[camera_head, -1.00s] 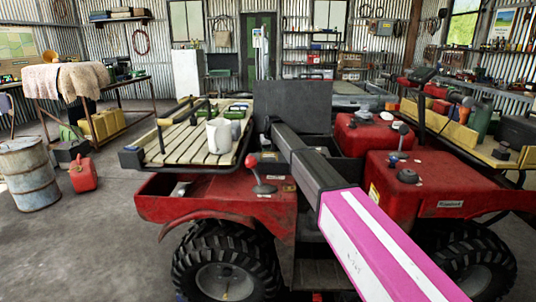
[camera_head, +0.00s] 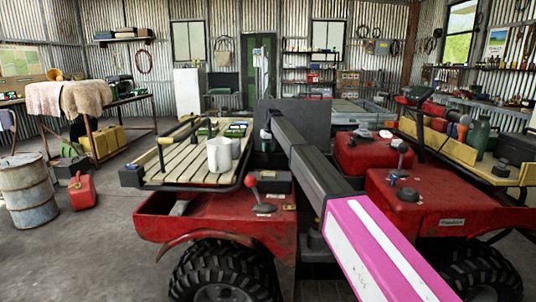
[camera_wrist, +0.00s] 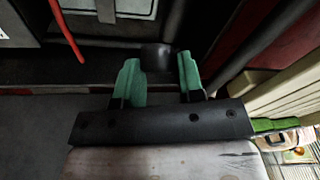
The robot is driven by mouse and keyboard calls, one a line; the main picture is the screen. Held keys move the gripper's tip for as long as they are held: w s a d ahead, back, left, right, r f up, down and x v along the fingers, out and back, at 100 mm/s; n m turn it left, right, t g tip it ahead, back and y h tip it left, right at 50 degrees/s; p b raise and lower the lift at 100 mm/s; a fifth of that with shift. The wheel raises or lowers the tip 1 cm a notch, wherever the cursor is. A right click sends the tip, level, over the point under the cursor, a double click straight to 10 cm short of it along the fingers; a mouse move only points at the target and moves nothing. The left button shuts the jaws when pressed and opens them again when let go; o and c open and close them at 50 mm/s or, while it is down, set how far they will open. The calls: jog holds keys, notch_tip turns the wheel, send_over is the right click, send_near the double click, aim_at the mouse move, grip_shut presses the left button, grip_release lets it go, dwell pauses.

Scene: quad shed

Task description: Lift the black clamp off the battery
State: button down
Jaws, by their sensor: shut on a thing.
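In the wrist view, my gripper (camera_wrist: 160,75) has its two green fingertips on either side of a small dark rounded piece, the black clamp (camera_wrist: 157,57). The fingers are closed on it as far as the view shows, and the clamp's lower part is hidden. A dark box with white labels, seemingly the battery (camera_wrist: 78,28), lies at the upper left with a red cable across it. In the head view, my gripper (camera_head: 266,138) is small at the far end of my arm, over the middle of the red quad (camera_head: 225,222). The clamp cannot be made out there.
A red-knobbed lever (camera_head: 253,187) rises from the quad nearby. A dark upright panel (camera_head: 300,125) stands behind. Open floor lies at the left, with a red can (camera_head: 82,192).

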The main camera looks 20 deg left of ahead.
jog(key=shift+w+r, duration=0.2)
jog(key=shift+w, duration=0.5)
jog(key=c, duration=0.8)
grip_release()
jog(key=shift+w+d+f, duration=0.1)
jog(key=shift+s+r, duration=0.25)
jog(key=shift+r, duration=0.25)
jog(key=r, duration=0.3)
jog(key=d+r, duration=0.1)
jog(key=r, duration=0.5)
jog(key=shift+s+d+r, duration=0.3)
jog(key=shift+d+r, duration=0.05)
